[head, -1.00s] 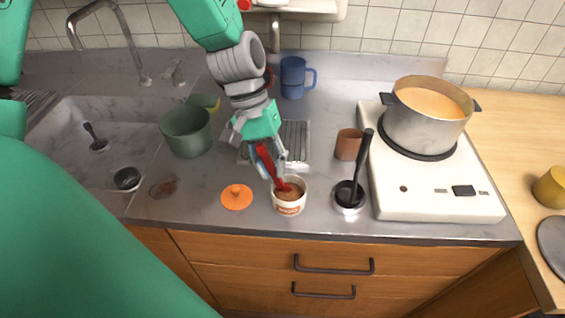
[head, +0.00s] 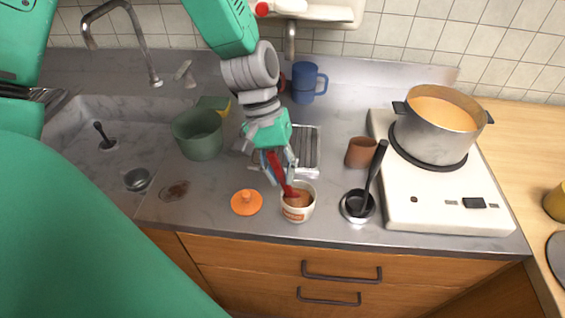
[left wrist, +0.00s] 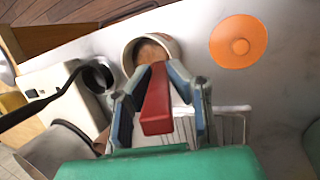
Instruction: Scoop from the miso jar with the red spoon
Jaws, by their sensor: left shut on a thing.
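The white miso jar (head: 297,214) stands open on the steel counter, with brown miso inside. It also shows in the left wrist view (left wrist: 129,54), ahead of the fingers. My left gripper (head: 280,169) is above the jar, shut on the handle of the red spoon (head: 284,184). The spoon slants down to the right, and its lower end is inside the jar mouth. The bowl of the spoon is hidden, so how deep it sits cannot be told. In the left wrist view the red handle (left wrist: 157,105) lies between both fingers.
An orange lid (head: 247,202) lies left of the jar. A black ladle (head: 376,165) stands in a metal holder (head: 357,208) to the right. A brown cup (head: 360,153), a pot (head: 436,135) on a white stove (head: 440,207), a green pot (head: 198,136) and a blue mug (head: 306,84) stand around.

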